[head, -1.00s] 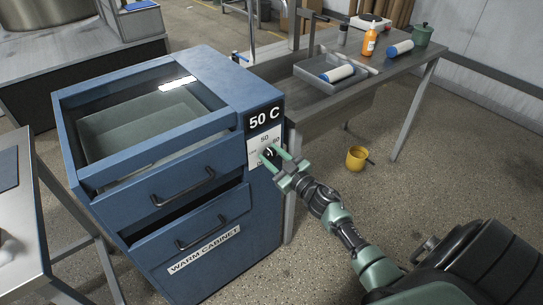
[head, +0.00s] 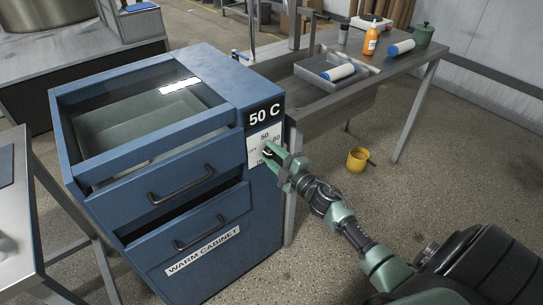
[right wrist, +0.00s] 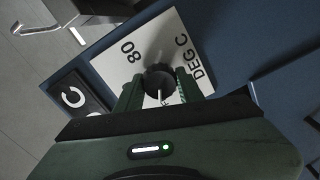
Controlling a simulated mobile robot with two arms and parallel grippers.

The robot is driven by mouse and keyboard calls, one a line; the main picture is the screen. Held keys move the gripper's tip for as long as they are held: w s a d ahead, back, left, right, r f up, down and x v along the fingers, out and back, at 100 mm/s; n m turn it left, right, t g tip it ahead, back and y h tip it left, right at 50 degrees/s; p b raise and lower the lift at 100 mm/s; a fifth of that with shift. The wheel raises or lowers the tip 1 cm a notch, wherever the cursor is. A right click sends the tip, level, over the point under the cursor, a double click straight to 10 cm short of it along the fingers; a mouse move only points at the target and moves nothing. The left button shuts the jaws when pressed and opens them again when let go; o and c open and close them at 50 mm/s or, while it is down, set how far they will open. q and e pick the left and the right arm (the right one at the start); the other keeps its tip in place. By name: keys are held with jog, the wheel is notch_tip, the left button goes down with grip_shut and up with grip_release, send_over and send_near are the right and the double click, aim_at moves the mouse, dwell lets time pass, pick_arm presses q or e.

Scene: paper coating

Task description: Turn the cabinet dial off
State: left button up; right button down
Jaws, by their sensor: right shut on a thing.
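The blue warm cabinet (head: 265,215) stands left of centre in the head view. Its front carries a "50 C" sign (head: 264,116) and, below it, a white scale plate (head: 256,138) marked 50 and 80. The black round dial (right wrist: 158,84) sits on this plate, with a pale pointer line on it. In the head view the dial is largely hidden by the fingers. My right gripper (head: 273,156) is shut on the dial, with one green finger on each side; this also shows in the right wrist view (right wrist: 158,88). My left gripper is not in view.
Both cabinet drawers (head: 180,187) stand somewhat pulled out. A grey workbench (head: 300,108) with a tray (head: 357,80) and bottles is behind at right. A yellow mug (head: 357,159) is on the floor below. A metal table (head: 15,215) edges the left.

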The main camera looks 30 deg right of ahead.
jog(key=shift+f+n, duration=0.1)
jog(key=shift+n, duration=0.8)
jog(key=c, duration=0.9)
grip_release()
jog(key=shift+s, duration=0.1)
jog(key=s+b, duration=0.1)
jog(key=s, duration=0.6)
jog(key=shift+s+d, duration=0.3)
jog(key=shift+s, duration=0.05)
